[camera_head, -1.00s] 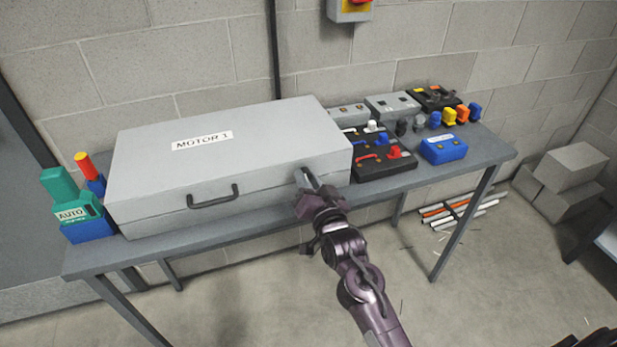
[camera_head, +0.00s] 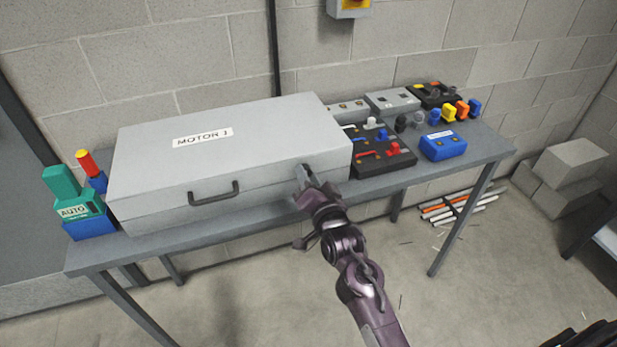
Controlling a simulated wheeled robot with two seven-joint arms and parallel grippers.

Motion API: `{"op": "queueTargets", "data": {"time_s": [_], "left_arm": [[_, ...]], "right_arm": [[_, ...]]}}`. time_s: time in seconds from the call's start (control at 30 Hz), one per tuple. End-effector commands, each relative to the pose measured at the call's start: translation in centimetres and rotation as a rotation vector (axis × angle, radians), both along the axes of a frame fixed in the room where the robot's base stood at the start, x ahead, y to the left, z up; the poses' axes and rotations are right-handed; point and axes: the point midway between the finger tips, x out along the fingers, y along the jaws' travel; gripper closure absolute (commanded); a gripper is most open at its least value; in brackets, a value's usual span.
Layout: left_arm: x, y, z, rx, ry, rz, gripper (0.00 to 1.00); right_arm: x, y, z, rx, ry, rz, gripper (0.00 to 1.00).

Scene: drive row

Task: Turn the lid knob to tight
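A large grey case with a closed lid (camera_head: 228,138), labelled MOTOR 1, lies on the bench. A dark handle (camera_head: 214,194) is on its front face. My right gripper (camera_head: 308,178) is at the right end of the case's front face, close against it near the lid seam. No lid knob can be made out; the gripper covers that spot. Whether its fingers are apart, shut or around a knob cannot be told. My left gripper is not in view.
The grey bench (camera_head: 180,244) has a green AUTO block (camera_head: 72,208) at its left end. Black panels with coloured levers (camera_head: 383,160) and a blue box (camera_head: 442,146) stand right of the case. Rods (camera_head: 456,207) and grey blocks (camera_head: 566,172) lie on the floor.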

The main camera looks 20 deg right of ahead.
Motion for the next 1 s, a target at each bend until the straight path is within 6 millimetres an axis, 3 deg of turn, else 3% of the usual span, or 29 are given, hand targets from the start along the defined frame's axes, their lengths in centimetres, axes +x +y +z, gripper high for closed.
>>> {"op": "queueTargets", "data": {"time_s": [0.17,0.47,1.0], "left_arm": [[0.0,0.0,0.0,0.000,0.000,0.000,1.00],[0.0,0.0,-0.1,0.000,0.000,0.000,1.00],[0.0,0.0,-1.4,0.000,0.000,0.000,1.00]], "right_arm": [[0.0,0.0,0.1,-0.001,-0.001,-0.001,0.52],[-0.3,0.0,-0.1,-0.001,0.001,-0.001,0.52],[-7.3,-0.3,-0.1,-0.001,0.001,0.001,0.52]]}}
